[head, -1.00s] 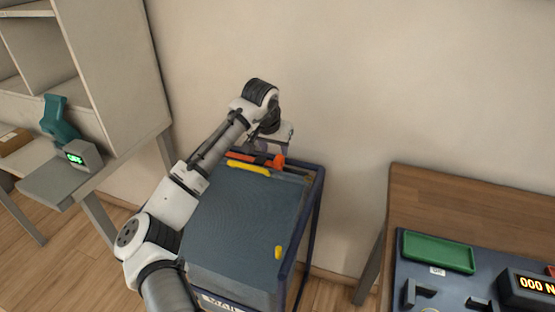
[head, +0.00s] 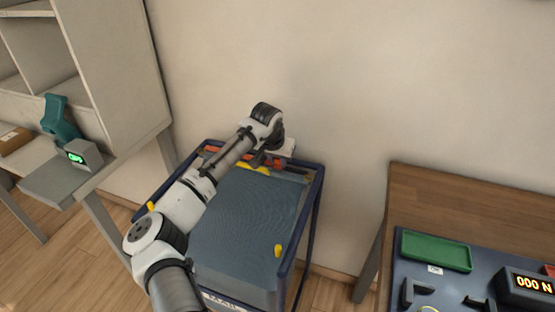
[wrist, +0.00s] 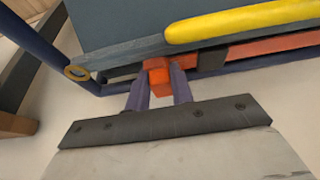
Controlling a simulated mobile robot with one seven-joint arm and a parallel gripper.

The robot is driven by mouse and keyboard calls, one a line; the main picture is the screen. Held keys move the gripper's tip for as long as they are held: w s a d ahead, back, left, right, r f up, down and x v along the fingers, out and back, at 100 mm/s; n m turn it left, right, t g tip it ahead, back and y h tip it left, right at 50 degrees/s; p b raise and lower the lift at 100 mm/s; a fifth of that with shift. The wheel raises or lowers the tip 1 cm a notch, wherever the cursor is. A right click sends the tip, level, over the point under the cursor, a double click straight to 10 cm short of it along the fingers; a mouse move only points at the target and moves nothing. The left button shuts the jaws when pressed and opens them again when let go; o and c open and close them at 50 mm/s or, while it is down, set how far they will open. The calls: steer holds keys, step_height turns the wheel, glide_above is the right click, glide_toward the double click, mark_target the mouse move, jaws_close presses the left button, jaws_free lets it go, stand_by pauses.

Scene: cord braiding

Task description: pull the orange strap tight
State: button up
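The orange strap (wrist: 274,46) runs along the back edge of the cart top, beside a yellow bar (wrist: 240,23). Its orange end block (wrist: 158,78) shows in the wrist view between the two purple fingers of my gripper (wrist: 159,84). The fingers stand close together and appear to touch the block on both sides, so my gripper looks shut on it. In the head view, my gripper (head: 268,160) is low at the cart's back edge and partly hides the strap (head: 278,163).
The dark blue cart frame (head: 316,200) has a blue-grey top (head: 250,205) and a yellow peg (head: 278,250). At right, a wooden table (head: 460,200) carries a green tray (head: 436,250) and a "000 N" display (head: 530,285). Grey shelving stands at left; a plain wall is behind.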

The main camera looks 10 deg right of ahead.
jaws_close()
steer(key=s+d+p, duration=0.1)
steer(key=d, duration=0.1)
steer(key=s+d+p, duration=0.1)
steer(key=s+d, duration=0.2)
steer(key=d, duration=0.1)
steer(key=shift+s+d+p, duration=0.15)
steer(key=shift+d+p, duration=0.1)
steer(key=shift+p, duration=0.15)
steer(key=o, duration=0.6)
jaws_free()
steer(key=shift+c, duration=0.2)
steer(key=b+v, duration=0.1)
steer(key=v, duration=1.3)
steer(key=shift+f, duration=0.1)
